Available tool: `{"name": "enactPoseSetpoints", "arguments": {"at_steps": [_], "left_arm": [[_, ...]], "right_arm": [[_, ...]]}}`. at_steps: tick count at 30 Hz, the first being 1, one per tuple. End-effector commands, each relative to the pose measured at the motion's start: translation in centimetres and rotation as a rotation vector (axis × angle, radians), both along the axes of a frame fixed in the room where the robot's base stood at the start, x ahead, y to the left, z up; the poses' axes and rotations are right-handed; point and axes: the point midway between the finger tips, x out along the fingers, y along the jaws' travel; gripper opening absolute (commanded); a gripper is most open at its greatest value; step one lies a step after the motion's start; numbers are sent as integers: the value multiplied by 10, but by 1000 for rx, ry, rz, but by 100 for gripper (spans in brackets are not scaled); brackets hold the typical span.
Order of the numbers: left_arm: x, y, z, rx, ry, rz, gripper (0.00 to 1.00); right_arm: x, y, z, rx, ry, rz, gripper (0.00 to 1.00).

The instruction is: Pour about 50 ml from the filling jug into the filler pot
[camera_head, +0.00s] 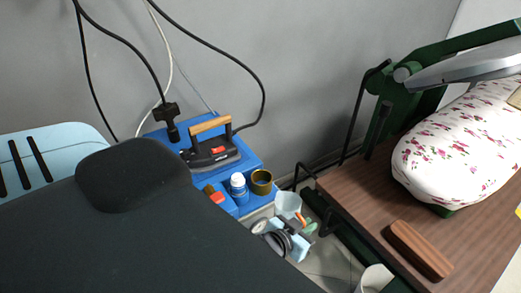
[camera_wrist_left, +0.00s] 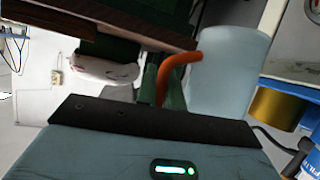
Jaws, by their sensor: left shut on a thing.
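The filling jug (camera_head: 288,203), a pale translucent vessel with an orange handle (camera_wrist_left: 172,78), is held in the air by my left gripper (camera_head: 304,222). The gripper is shut on the handle. The jug (camera_wrist_left: 230,70) looks roughly upright in the head view; its liquid level cannot be made out. A brass-coloured pot, seemingly the filler pot (camera_head: 261,183), stands on the blue stand, just up and left of the jug and apart from it. The pot also shows in the wrist view (camera_wrist_left: 276,107), to the right of the jug. My right gripper is not in view.
A white-and-blue bottle (camera_head: 238,184) stands close left of the pot. An iron with a wooden handle (camera_head: 210,150) sits behind on the blue stand (camera_head: 158,135). A dark padded surface (camera_head: 140,225) fills the front left; a wooden table (camera_head: 350,190) with a flowered press pad is right.

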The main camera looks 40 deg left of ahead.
Motion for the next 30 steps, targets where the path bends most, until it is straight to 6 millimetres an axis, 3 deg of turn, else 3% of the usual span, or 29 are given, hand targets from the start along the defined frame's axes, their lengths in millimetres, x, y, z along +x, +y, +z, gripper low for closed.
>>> {"name": "enactPoseSetpoints", "arguments": {"at_steps": [8,30], "left_arm": [[5,13,23,-156,38,-1,0],[16,55,77,-622,178,-2,0]], "right_arm": [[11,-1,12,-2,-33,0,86],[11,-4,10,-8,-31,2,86]]}}
